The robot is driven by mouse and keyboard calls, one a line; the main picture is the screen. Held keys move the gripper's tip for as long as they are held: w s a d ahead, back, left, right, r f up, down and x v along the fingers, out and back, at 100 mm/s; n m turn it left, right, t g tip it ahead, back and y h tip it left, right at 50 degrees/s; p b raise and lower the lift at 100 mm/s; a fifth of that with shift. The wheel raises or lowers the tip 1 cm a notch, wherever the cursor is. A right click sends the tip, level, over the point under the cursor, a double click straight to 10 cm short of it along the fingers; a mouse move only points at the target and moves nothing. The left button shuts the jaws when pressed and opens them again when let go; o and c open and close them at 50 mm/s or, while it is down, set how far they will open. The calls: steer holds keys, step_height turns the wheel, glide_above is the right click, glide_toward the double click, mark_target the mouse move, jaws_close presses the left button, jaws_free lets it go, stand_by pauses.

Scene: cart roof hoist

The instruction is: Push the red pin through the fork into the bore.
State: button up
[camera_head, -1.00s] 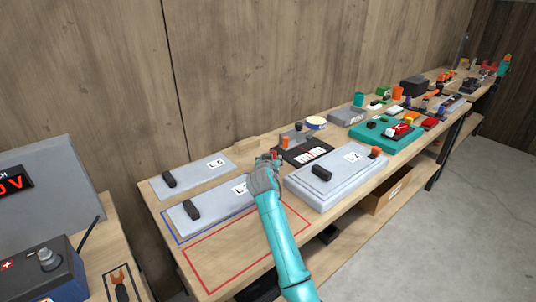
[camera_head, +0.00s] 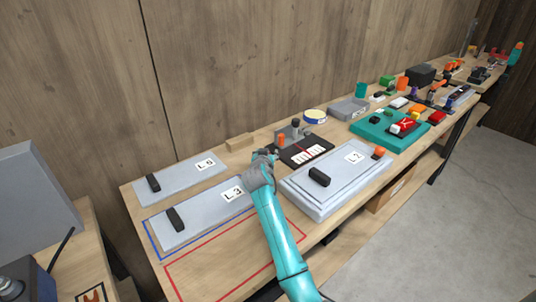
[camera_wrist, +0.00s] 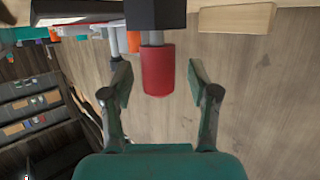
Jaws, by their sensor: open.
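A red cylinder (camera_wrist: 158,70), which looks like the red pin, shows in the wrist view on the end of a short grey shaft (camera_wrist: 152,37). The shaft comes from a dark block (camera_wrist: 155,14) at the top edge; I cannot tell whether this is the fork. My gripper (camera_wrist: 159,80) is open, with one finger on each side of the red cylinder and a visible gap to both. In the head view my gripper (camera_head: 263,158) is beside a black base plate (camera_head: 303,152) with a white label. The bore is not visible.
Grey panels marked L3 (camera_head: 205,215) and L2 (camera_head: 334,182) lie left and right of my arm. A wooden block (camera_head: 240,142) and a grey fixture (camera_head: 293,128) stand behind. A teal tray (camera_head: 372,134) lies farther right. The red-outlined area (camera_head: 215,262) is bare.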

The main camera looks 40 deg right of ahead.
jaws_close()
